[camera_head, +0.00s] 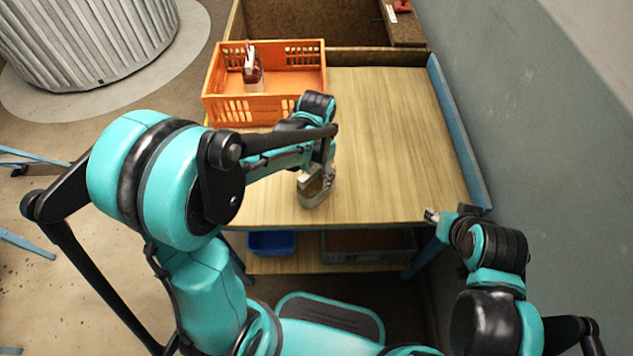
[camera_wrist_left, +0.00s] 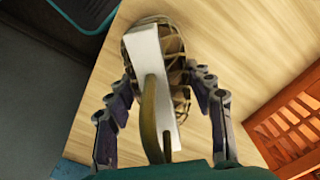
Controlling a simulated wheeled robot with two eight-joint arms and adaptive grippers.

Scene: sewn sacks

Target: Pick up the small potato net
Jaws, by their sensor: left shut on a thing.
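The small potato net (camera_head: 314,190) is a brown mesh bag with a white label, near the front middle of the wooden table. My left gripper (camera_head: 318,176) reaches down over it from above. In the left wrist view the net (camera_wrist_left: 175,45) lies between my left fingers (camera_wrist_left: 162,84), one on each side, and they are shut on it. A white label strip and a brown strap run along its top. The gripper covers part of the net in the head view. My right gripper (camera_head: 437,215) is off the table's front right corner, and its fingers are too small to read.
An orange crate (camera_head: 262,112) stands at the table's back left, with a red net with a white label (camera_head: 252,66) inside. The table (camera_head: 400,140) is bare to the right. A blue rail (camera_head: 457,130) edges its right side. A blue bin (camera_head: 271,243) sits on the shelf below.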

